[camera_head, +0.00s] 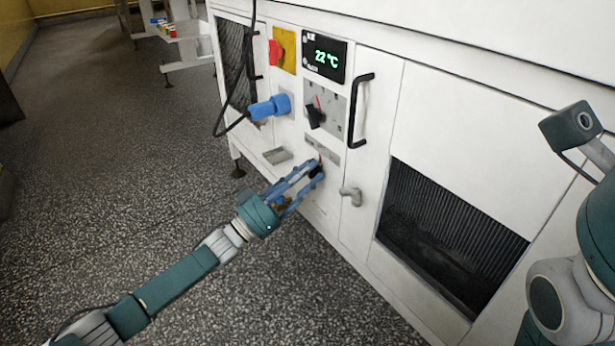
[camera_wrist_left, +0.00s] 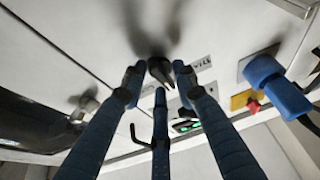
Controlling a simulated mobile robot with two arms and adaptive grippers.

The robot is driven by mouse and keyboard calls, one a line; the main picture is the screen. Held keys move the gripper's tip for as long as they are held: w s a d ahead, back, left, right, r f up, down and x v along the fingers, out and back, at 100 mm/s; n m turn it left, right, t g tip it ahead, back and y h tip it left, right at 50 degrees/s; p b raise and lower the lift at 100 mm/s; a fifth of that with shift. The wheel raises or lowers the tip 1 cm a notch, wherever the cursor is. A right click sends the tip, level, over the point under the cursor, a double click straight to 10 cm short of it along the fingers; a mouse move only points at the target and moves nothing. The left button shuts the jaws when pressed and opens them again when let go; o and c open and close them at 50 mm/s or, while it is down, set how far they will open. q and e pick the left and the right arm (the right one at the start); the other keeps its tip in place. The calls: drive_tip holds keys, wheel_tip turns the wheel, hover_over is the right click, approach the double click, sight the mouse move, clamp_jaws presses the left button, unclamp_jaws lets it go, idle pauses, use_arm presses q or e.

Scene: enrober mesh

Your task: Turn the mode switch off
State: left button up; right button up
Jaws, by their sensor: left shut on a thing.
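The mode switch, a small black knob (camera_wrist_left: 160,68), sits on the white front panel of the machine under a small label strip. In the head view it is mostly hidden by the fingers. My left gripper (camera_head: 316,172) is at the panel, with its blue fingers shut on the knob. In the left wrist view the fingertips of the left gripper (camera_wrist_left: 159,84) stand around the knob, whose pointer shows between them. The right gripper is out of the head view; only part of my right arm shows at the right edge.
Above the switch are a dial with a black knob (camera_head: 315,115), a green display reading 22 °C (camera_head: 324,57) and a red switch on yellow (camera_head: 275,52). A blue plug (camera_head: 270,107) sticks out at left. A black handle (camera_head: 359,110) and grey latch (camera_head: 351,196) protrude at right.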

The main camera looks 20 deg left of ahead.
use_arm(q)
drive_tip(key=shift+m+h, duration=0.4)
drive_tip(key=shift+m, duration=0.2)
drive_tip(key=o, duration=0.8)
drive_tip(key=shift+a, duration=0.1)
drive_tip(key=v, duration=1.2)
drive_tip(key=shift+s+a+r, duration=0.1)
drive_tip(key=shift+s+r, duration=0.05)
drive_tip(key=shift+r, duration=0.05)
drive_tip(key=shift+g, duration=0.3)
